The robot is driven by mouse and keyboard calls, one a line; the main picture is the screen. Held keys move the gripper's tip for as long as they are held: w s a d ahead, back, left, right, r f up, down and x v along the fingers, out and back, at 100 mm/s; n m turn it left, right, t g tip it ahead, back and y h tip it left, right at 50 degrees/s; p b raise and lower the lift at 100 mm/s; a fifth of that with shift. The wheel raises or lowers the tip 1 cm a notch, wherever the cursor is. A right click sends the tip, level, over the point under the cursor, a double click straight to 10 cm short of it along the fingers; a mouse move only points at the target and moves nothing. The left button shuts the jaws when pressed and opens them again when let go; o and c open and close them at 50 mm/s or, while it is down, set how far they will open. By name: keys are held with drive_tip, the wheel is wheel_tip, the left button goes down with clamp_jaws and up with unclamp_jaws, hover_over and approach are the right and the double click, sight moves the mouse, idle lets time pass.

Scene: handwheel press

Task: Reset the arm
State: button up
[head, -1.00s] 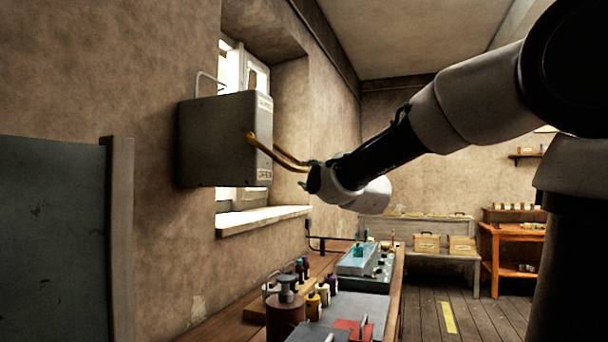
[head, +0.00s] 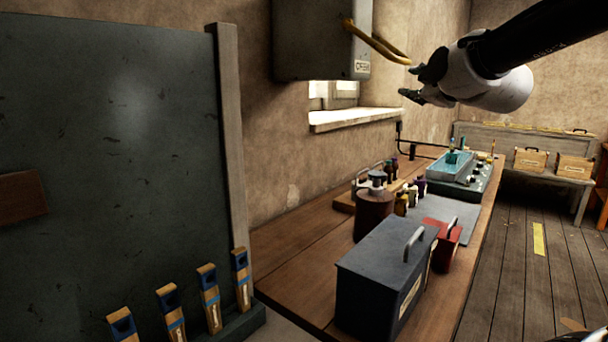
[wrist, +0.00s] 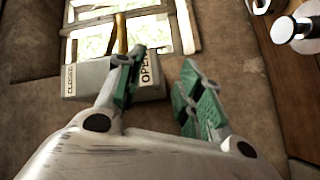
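My gripper (head: 408,82) is in the upper right of the head view, just beyond the tip of the yellow lever (head: 376,42). Its fingers are apart with nothing between them; the wrist view also shows my gripper (wrist: 162,66) open and empty. The lever sticks out from a grey metal box (head: 318,40) high on the wall. In the wrist view the box (wrist: 85,78) carries the words CLOSED and OPEN, and the lever (wrist: 121,33) shows behind the left finger. I cannot tell whether a finger touches the lever.
Below, a wooden workbench (head: 290,260) holds a dark box with a handle (head: 385,275), a small red box (head: 447,245), a brown jar (head: 374,215), bottles and a teal tray (head: 452,165). A dark panel (head: 110,130) stands at left. The floor at right (head: 510,270) is mostly clear.

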drive_tip(key=s+f+m+g, duration=0.4)
drive_tip(key=s+f+g, duration=0.15)
drive_tip(key=f, duration=0.35)
drive_tip(key=s+f+m+g, duration=0.4)
drive_tip(key=s+f, duration=0.2)
drive_tip(key=f, duration=0.3)
drive_tip(key=s+d+f+m+g, duration=0.2)
drive_tip(key=s+d+f+m, duration=0.1)
drive_tip(key=s, duration=0.6)
drive_tip(key=s+d+f+m+g+h, duration=0.1)
drive_tip(key=s+d+f+m+g, duration=0.1)
drive_tip(key=s, duration=0.7)
drive_tip(key=shift+s+d+f+m+h, duration=0.2)
drive_tip(key=shift+d+f+m+h, duration=0.15)
drive_tip(key=shift+d+f, duration=0.3)
drive_tip(key=shift+r, duration=0.1)
